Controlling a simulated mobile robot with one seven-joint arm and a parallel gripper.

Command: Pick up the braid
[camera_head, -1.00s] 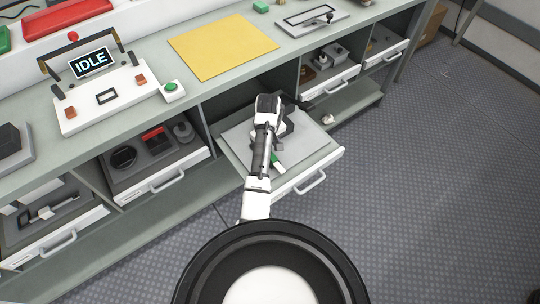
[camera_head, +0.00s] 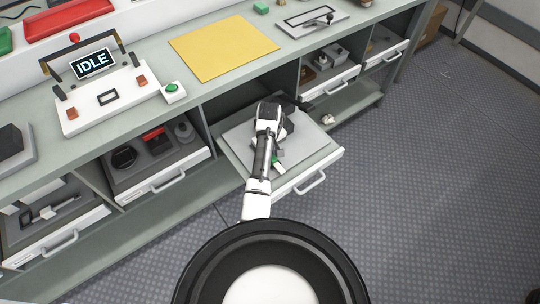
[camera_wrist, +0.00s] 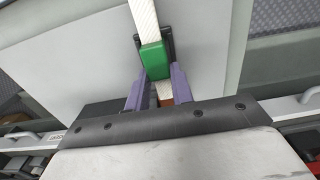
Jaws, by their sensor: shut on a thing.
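The braid (camera_wrist: 145,17) is a pale woven strip with a green block (camera_wrist: 154,60) around it and a copper-coloured bit below. In the wrist view it runs from the top edge down between the purple fingers of my gripper (camera_wrist: 159,90). The fingers are shut on it, just below the green block. A dark bracket shows behind the block. In the head view my gripper is over an open drawer (camera_head: 237,146), and the green block shows small beneath my arm (camera_head: 275,160). My arm hides much of the braid there.
The drawer's front has a handle (camera_head: 311,184). Neighbouring drawers stand open on both sides with parts in them. The worktop above holds a yellow mat (camera_head: 222,47) and a tester reading IDLE (camera_head: 92,63). The floor at right is clear.

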